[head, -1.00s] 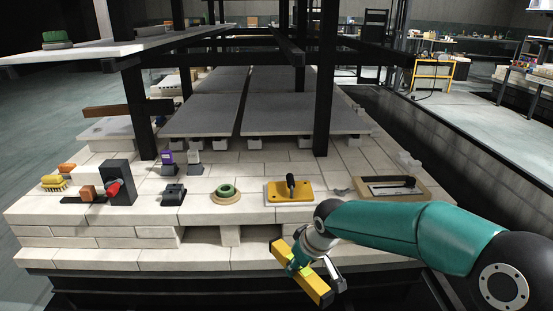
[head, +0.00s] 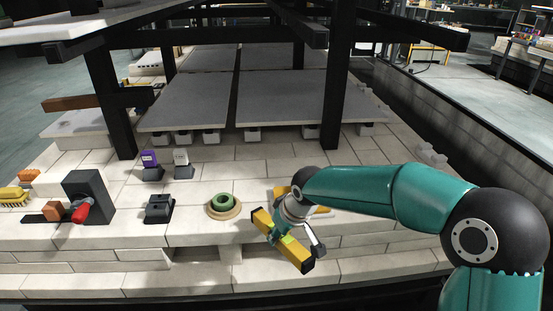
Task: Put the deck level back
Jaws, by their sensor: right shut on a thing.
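The deck level, a yellow bar with dark ends and a green patch in its middle (head: 303,256), is in my right gripper (head: 287,238). The gripper is shut on the bar near its middle. The bar slants from upper left to lower right, in front of the kiln car's pale brick edge. I cannot tell how far it is from the bricks. My right arm comes in from the right and hides part of the deck. My left gripper is not in view.
On the pale brick deck (head: 254,152) stand a green ring on a tan disc (head: 223,203), a black block (head: 159,208), a dark stand with a red knob (head: 89,197) and a yellow brush (head: 12,196). A yellow float (head: 281,190) is mostly hidden behind my arm. Black posts (head: 335,95) rise behind.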

